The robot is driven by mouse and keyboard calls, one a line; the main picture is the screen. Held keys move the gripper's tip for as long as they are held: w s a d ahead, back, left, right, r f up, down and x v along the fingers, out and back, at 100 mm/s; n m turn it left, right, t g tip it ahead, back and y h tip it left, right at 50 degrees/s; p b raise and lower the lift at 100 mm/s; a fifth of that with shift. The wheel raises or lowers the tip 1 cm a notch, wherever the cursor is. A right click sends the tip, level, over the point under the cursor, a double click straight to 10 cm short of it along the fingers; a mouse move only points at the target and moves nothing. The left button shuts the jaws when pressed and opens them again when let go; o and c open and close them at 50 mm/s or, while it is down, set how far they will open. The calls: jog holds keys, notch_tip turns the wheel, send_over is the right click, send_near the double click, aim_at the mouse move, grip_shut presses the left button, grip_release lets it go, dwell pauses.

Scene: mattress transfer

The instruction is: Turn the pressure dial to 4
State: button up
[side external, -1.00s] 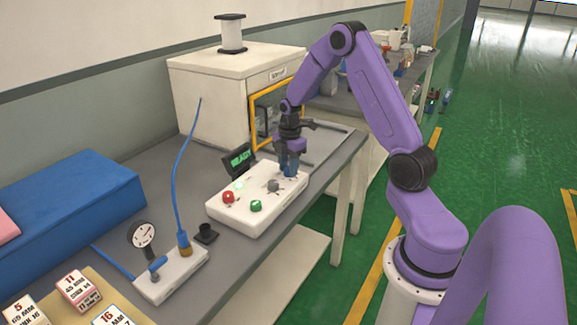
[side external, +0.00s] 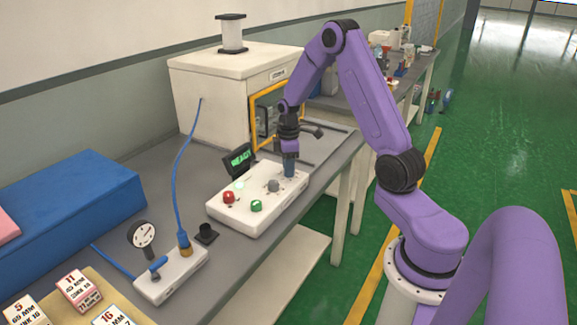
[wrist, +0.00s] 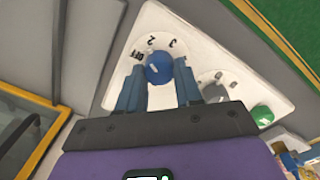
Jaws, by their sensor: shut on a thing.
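The pressure dial is a round blue knob (wrist: 159,68) with a white mark on top, on the white control box (side external: 235,217). The printed numerals 2 and 3 show beyond the knob in the wrist view; other markings are partly hidden by my fingers. My gripper (side external: 289,168) points down at the far right end of the box. Its two blue fingers stand on either side of the knob, shut on it. In the side view the fingers hide the knob.
A grey knob (side external: 273,186), a green button (side external: 257,206) and a red button (side external: 229,197) sit close by on the box. A dark READY display (side external: 239,159) stands behind. A white cabinet with a yellow-framed door (side external: 262,115) is near my wrist.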

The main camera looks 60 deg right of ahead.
jog(key=m, duration=0.5)
jog(key=shift+w+m, duration=0.1)
jog(key=shift+m, duration=0.2)
jog(key=m, duration=0.5)
jog(key=shift+d+m, duration=0.1)
jog(key=shift+m, duration=0.2)
jog(key=m, duration=0.5)
jog(key=shift+d, duration=0.1)
jog(key=m, duration=0.6)
jog(key=shift+g, duration=0.3)
jog(key=o, duration=1)
jog(key=shift+o, duration=0.2)
jog(key=shift+r, duration=0.15)
